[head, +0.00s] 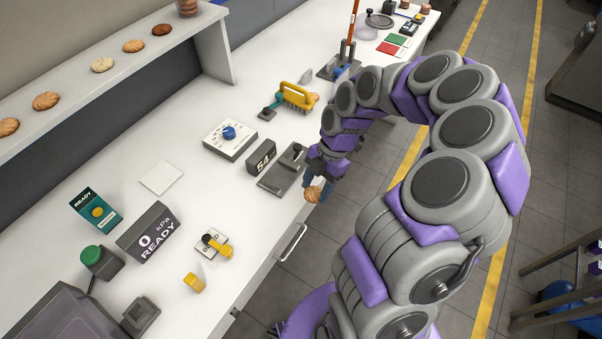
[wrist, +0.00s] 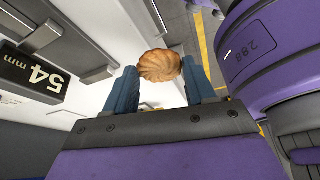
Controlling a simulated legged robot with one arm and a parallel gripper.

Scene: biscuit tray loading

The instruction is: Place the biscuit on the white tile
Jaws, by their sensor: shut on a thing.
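My gripper (head: 316,187) is at the front edge of the white counter, past its middle in the head view. It is shut on a round, ridged, golden-brown biscuit (head: 313,195). In the wrist view the biscuit (wrist: 160,65) sits between the two blue fingers near their tips. The white tile (head: 161,177) lies flat and bare on the counter, to the left of my gripper in the head view.
A grey fixture (head: 283,172) and a "54 mm" display (head: 261,157) stand beside my gripper. A dial box (head: 230,138), a "READY" gauge (head: 149,233) and a green carton (head: 96,211) stand around the tile. A raised shelf (head: 100,80) with several biscuits runs along the back.

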